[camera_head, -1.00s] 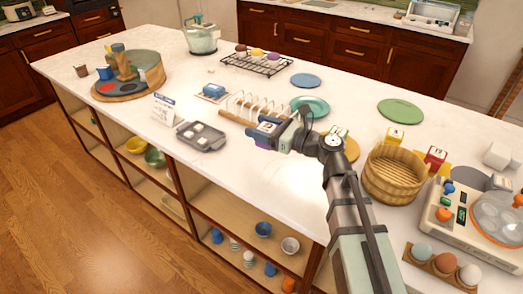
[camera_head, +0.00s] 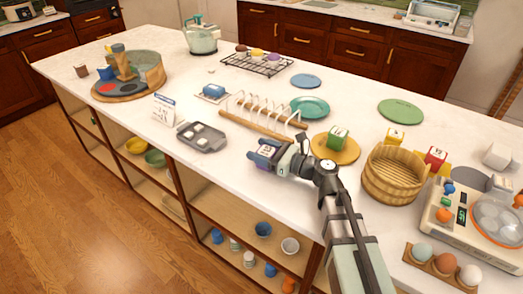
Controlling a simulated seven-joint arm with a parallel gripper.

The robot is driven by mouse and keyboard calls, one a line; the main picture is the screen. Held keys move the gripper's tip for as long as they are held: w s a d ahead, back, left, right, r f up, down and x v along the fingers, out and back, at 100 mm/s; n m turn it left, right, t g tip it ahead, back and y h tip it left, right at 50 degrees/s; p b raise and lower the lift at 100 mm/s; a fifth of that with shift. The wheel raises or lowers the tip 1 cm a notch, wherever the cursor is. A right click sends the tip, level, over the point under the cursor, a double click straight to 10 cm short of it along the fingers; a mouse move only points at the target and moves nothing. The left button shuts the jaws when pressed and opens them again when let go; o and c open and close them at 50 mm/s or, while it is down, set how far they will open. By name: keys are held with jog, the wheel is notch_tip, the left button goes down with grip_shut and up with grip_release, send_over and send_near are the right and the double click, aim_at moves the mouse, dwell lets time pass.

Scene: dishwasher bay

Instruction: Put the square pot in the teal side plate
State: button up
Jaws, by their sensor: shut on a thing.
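The teal side plate (camera_head: 310,107) lies on the white counter behind the wooden rack and looks empty. My gripper (camera_head: 270,154) is shut on a small boxy blue-purple thing with a pale marked face, which I take to be the square pot (camera_head: 262,160). The fingers partly hide it. It is near the counter's front edge, in front of the rack and well apart from the plate. I cannot tell whether it touches the counter.
The wooden rack (camera_head: 262,127) with pale upright loops stands between my gripper and the plate. A grey tray (camera_head: 202,137) is to the left. To the right are a green block (camera_head: 338,138) on a round yellow board (camera_head: 335,151) and a wooden tub (camera_head: 393,178).

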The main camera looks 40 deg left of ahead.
jog(key=shift+f, duration=0.1)
jog(key=o, duration=1.3)
jog(key=shift+c, duration=0.2)
jog(key=shift+f, duration=0.1)
jog(key=shift+w+d, duration=0.15)
jog(key=shift+d, duration=1.1)
jog(key=shift+w+d, duration=0.2)
jog(key=shift+d, duration=1)
jog(key=shift+w+d, duration=0.15)
jog(key=shift+d, duration=1.1)
